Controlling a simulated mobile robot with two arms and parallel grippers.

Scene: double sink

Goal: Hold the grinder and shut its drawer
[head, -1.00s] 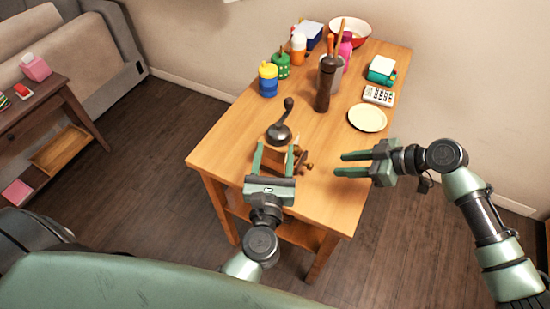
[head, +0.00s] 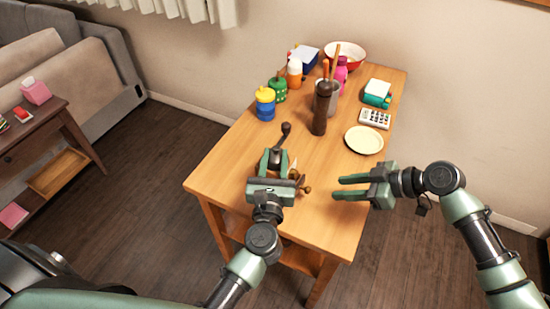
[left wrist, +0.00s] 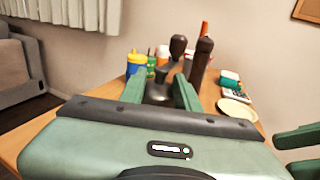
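The grinder (head: 275,158) has a dark crank handle, a metal dome and a wooden body, and stands upright near the table's front. Its dome (left wrist: 157,92) shows between my left fingers in the left wrist view. My left gripper (head: 274,160) is closed in on the grinder, one finger on each side. The wooden parts with a round knob (head: 305,190) show to the right of my left gripper; the drawer itself is mostly hidden behind the gripper. My right gripper (head: 350,188) is open and empty, to the right of the knob and apart from it.
A cream plate (head: 364,140), a remote-like white object (head: 375,118) and a teal-and-white box (head: 378,92) lie on the right. A tall dark mill (head: 322,108), a yellow-and-blue cup (head: 265,104) and a red-rimmed bowl (head: 345,55) stand further back. The wooden table's (head: 225,165) left front is bare.

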